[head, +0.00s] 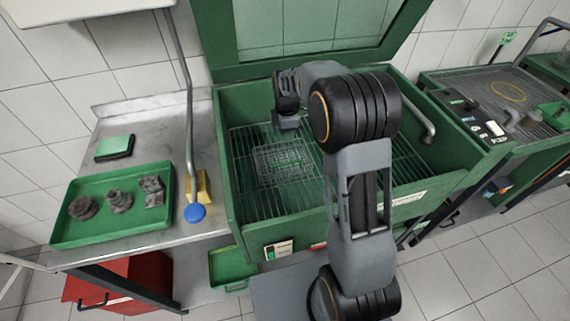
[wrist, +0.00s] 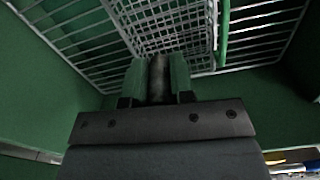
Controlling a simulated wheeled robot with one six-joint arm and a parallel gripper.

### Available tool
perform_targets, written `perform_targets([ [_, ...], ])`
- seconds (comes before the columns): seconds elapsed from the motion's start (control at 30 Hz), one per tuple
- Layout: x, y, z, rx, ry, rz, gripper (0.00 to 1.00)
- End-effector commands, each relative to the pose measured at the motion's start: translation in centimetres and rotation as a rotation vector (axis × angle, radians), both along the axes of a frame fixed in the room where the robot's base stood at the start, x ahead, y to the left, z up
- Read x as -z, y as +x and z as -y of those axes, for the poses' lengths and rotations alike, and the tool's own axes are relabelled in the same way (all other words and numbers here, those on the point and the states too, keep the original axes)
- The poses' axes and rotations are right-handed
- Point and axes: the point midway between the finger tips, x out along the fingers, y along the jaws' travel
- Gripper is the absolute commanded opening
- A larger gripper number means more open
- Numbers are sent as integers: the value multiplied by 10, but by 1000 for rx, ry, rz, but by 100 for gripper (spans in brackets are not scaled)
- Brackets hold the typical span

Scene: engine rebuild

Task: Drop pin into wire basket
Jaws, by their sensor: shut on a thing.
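My gripper (wrist: 158,82) is shut on the pin (wrist: 158,72), a dark grey, rounded piece that shows between the two green fingers in the wrist view. In the head view my gripper (head: 287,120) hangs inside the green washing cabinet, and the pin cannot be made out there. The wire basket (head: 283,165) sits on the slatted rack in the cabinet, just below and in front of my gripper. In the wrist view the basket's mesh (wrist: 165,25) lies beyond the fingertips. The gap between pin and basket is hard to judge.
The cabinet's green walls (head: 228,150) surround the rack (head: 245,195), and its lid (head: 315,25) stands open. A green tray (head: 110,225) with several dirty parts sits on the steel bench at left.

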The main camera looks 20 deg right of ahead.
Motion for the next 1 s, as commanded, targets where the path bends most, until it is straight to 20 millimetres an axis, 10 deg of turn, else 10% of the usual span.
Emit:
perform_targets([
  [0.67,42,0,-3,-5,0,0,0],
  [0.7,42,0,-3,-5,0,0,24],
  [1.0,42,0,-3,-5,0,0,52],
])
